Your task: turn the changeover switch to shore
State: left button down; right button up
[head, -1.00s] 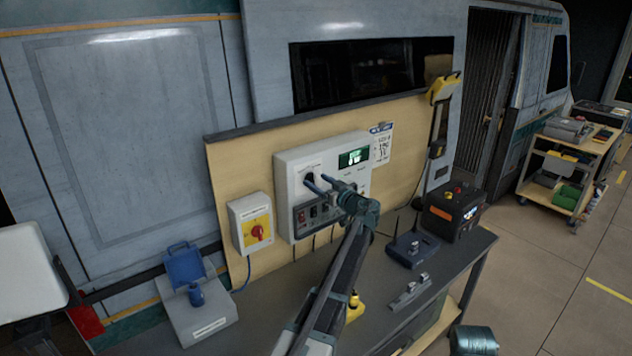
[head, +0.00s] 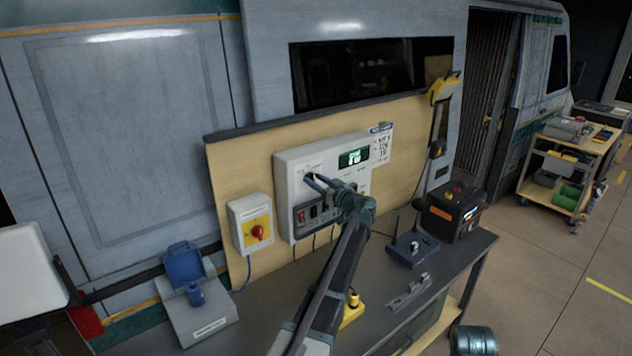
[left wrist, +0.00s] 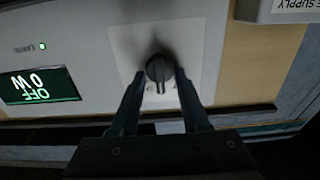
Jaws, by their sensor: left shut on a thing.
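The changeover switch is a dark round knob (left wrist: 160,68) on a white plate on the front of the pale control box (head: 283,180). In the left wrist view its ridge points down toward my gripper. My left gripper (head: 311,180) reaches the knob from the front. Its two fingers stand on either side of the knob in the left wrist view (left wrist: 161,76), shut on it. The fingers partly hide the knob in the head view. The green display (left wrist: 38,87) appears upside down in the wrist view and reads OFF and 0 W. My right gripper is not in view.
My left arm passes over the bench.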

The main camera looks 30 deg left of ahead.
pick_arm(q)
jog(key=shift+m, duration=0.3)
jog(key=shift+w+d+m, duration=0.1)
jog(key=shift+w+m, duration=0.05)
jog(key=shift+m, duration=4.05)
jog(key=shift+c, duration=2)
grip_release()
jog(key=v, duration=1.3)
jog(key=shift+d, duration=0.35)
jog(key=shift+f, duration=0.1)
